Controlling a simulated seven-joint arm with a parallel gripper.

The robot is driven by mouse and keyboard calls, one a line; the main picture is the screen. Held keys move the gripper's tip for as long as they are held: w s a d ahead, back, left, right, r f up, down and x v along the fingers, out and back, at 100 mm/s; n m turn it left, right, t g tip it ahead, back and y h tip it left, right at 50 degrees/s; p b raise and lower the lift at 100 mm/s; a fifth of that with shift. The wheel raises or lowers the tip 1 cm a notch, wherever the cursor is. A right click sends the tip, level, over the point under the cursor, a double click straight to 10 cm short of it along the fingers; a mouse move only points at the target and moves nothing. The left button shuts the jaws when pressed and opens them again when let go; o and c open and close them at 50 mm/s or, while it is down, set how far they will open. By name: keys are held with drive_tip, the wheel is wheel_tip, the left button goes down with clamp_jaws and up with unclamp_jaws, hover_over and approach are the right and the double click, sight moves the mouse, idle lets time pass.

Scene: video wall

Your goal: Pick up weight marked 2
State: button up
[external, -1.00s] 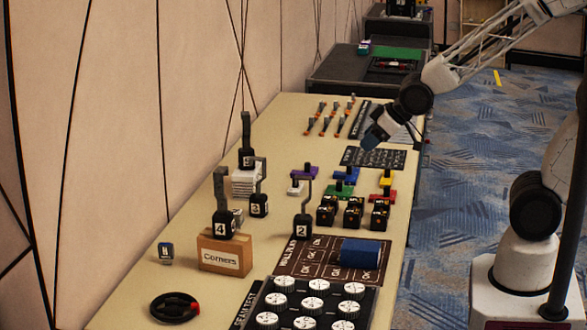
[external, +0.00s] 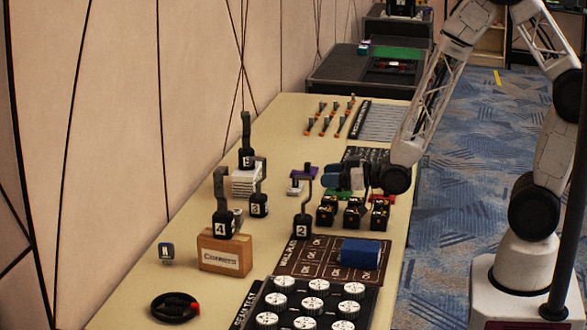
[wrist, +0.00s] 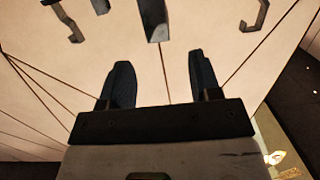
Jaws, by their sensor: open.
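The weight marked 2 (external: 301,222) is a black block with a tall hooked handle. It stands upright on the table, just behind the dark wall-plate mat in the external view. My gripper (external: 334,176) is level, points left towards the wall, and is above and to the right of this weight, apart from it. In the wrist view my gripper (wrist: 160,68) has its two dark fingers spread with nothing between them. Dark hooked handles show at the top edge of that view; I cannot tell which weight each belongs to.
Other weights are marked 3 (external: 259,205) and 4 (external: 223,224); the latter stands on a cardboard box (external: 224,252). Another tall weight (external: 246,157) is on a white stack. Black cubes (external: 353,213) stand below my gripper.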

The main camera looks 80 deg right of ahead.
sight(303, 177)
drive_tip(key=shift+s+f+t, duration=0.2)
drive_tip(key=shift+f+t, duration=0.4)
drive_tip(key=shift+f, duration=0.2)
drive_tip(key=shift+w, duration=1.3)
drive_tip(key=shift+w, duration=0.15)
drive_tip(key=shift+w+a+r, duration=0.1)
drive_tip(key=shift+w+a, duration=0.05)
drive_tip(key=shift+w, duration=2.3)
clamp_jaws()
